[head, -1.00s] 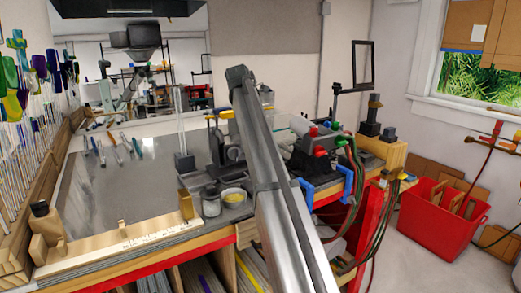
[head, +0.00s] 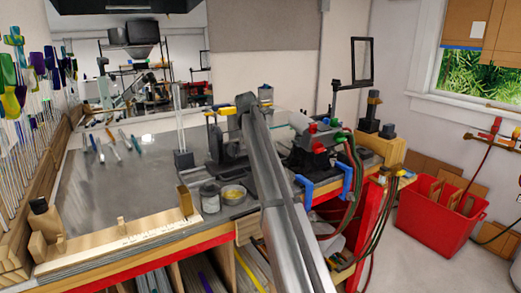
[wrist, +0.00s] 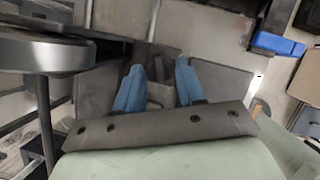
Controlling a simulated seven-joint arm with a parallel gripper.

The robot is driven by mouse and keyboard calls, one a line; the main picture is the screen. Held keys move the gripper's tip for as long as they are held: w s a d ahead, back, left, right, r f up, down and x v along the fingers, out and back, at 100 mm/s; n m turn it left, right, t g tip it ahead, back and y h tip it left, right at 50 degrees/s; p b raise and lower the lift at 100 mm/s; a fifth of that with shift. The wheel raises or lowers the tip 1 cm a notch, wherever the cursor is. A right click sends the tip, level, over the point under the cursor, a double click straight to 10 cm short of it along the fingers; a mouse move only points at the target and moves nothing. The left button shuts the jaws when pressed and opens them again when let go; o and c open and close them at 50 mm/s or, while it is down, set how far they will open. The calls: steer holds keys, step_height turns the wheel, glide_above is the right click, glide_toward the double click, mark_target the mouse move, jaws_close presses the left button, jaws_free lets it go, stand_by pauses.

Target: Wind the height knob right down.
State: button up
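I cannot pick out the height knob for certain in either view. In the wrist view my gripper (wrist: 159,70) has two blue fingers spread apart, with a grey blocky part visible beyond the gap. Nothing is seen held between them. A dark round disc (wrist: 38,50) on a thin post stands left of the fingers and apart from them; I cannot tell if it is the knob. In the head view my arm rises over the bench and hides the gripper. A dark bench device with a yellow part (head: 226,110) shows just left of the arm.
A torch block with red and green knobs (head: 318,125) and blue brackets (head: 340,185) stands right of my arm. A jar (head: 210,198) and a yellow-filled dish (head: 233,194) sit near the bench front. The bench's left surface (head: 95,200) is mostly clear. A red bin (head: 440,217) stands at right.

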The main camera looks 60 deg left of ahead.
jaws_close()
stand_by(0.5)
steer(key=m, duration=0.1)
steer(key=m+h, duration=0.1)
steer(key=m, duration=0.1)
steer(key=shift+a, duration=0.25)
steer(key=shift+m+h, duration=0.6)
steer(key=shift+m, duration=0.7)
